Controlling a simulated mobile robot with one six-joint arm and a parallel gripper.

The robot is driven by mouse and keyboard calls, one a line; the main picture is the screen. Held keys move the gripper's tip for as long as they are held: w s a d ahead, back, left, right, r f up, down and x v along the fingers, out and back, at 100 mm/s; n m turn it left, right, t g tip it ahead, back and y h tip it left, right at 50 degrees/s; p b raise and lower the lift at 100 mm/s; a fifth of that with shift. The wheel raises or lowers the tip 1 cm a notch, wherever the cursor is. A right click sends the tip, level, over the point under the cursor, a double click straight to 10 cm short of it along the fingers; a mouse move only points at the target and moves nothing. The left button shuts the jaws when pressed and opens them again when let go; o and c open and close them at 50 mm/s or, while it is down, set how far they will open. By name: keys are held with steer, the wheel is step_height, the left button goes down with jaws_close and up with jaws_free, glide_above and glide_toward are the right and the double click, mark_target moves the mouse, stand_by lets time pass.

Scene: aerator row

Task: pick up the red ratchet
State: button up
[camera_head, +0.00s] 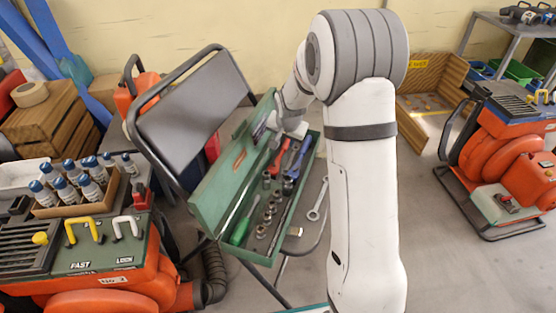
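A red-handled tool (278,156), which looks like the red ratchet, lies in the far part of an open green toolbox (195,205). Its far end is hidden by my arm. A blue-handled tool (301,153) lies just right of it. My gripper (264,127) is small in view, over the toolbox's far end, near the red tool's far end. I cannot tell whether it touches anything or how far its fingers are apart.
The toolbox rests on a folding chair (195,108). It also holds a green screwdriver (240,230) and several sockets (268,216). A wrench (318,200) lies right of the box. Orange machines stand left (110,300) and right (500,150).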

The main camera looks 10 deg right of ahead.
mark_target(284, 147)
steer(key=b+x, duration=0.3)
steer(key=x, duration=0.4)
steer(key=shift+w+d+f, duration=0.15)
steer(key=shift+w, duration=0.05)
jaws_close()
